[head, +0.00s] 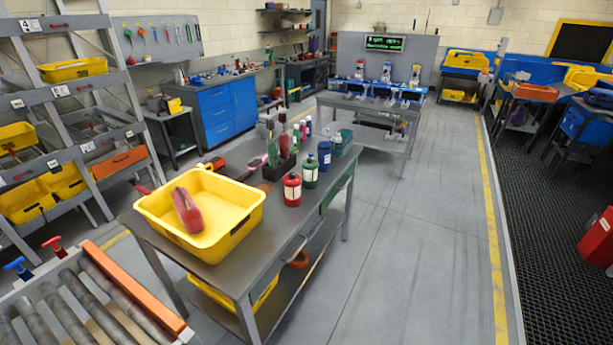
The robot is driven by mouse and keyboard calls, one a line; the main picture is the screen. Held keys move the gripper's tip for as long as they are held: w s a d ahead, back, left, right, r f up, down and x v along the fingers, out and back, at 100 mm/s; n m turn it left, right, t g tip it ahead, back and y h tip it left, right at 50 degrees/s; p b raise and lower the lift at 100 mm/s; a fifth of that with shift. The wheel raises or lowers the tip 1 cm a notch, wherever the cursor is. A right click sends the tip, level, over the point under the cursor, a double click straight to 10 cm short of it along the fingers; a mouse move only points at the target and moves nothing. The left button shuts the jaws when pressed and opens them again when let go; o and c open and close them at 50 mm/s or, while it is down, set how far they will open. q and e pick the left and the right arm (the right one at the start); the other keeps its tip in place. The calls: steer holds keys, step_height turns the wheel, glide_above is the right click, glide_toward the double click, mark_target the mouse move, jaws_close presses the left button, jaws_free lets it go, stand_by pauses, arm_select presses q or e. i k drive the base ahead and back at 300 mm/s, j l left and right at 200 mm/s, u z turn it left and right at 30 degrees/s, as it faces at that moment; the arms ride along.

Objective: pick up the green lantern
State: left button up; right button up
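The green lantern (310,171) appears to be the small green container with a pale label and a dark top. It stands upright on the grey workbench (262,232) near its right edge. A similar red container (292,190) stands in front of it and a blue one (324,157) behind it. Neither of my grippers shows in the head view.
A yellow tray (245,213) holding a dark red object (187,211) sits on the bench's near left. A dark holder with upright tools (279,170) stands left of the lantern. A roller conveyor (150,300) is at lower left. The floor right of the bench is clear.

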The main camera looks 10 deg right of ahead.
mark_target(309, 178)
steer(key=i+l, duration=0.1)
steer(key=l, duration=0.4)
steer(key=i+l, duration=0.1)
steer(key=l, duration=0.4)
steer(key=i+l, duration=0.15)
steer(key=l, duration=0.35)
steer(key=i+l, duration=0.1)
steer(key=l, duration=0.4)
steer(key=i+l, duration=0.1)
steer(key=l, duration=0.4)
steer(key=i+l, duration=0.1)
steer(key=l, duration=0.4)
steer(key=i+l, duration=0.15)
steer(key=l, duration=0.35)
steer(key=i+l+u, duration=0.1)
steer(key=l, duration=0.4)
